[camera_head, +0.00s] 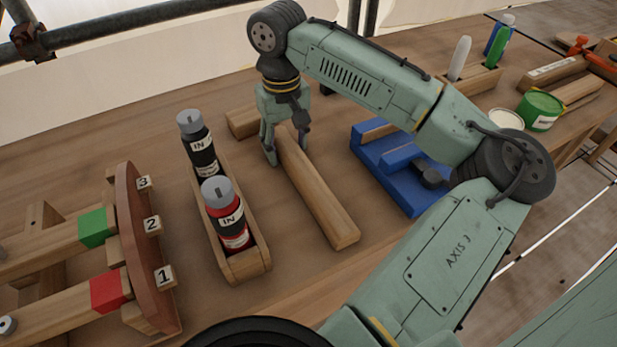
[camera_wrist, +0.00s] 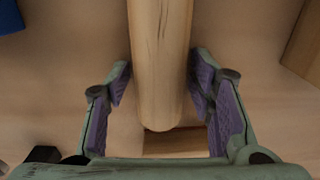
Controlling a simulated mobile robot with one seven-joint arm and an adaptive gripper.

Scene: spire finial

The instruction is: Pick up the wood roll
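The wood roll (camera_head: 318,197) is a long, pale wooden bar with a rounded upper side in the wrist view (camera_wrist: 160,50). It lies on the workbench, running from under my gripper towards the front right. My gripper (camera_head: 287,161) is over its far end, pointing down with one finger on each side. In the wrist view my gripper (camera_wrist: 162,78) is open, its purple pads straddling the roll with narrow gaps showing. The roll's underside is hidden.
A wooden tray (camera_head: 250,265) with a black bottle (camera_head: 201,152) and a red bottle (camera_head: 230,225) stands left. A wooden block (camera_head: 243,122) lies behind the roll. A blue holder (camera_head: 400,185) stands right. A numbered wooden rack (camera_head: 140,240) is far left.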

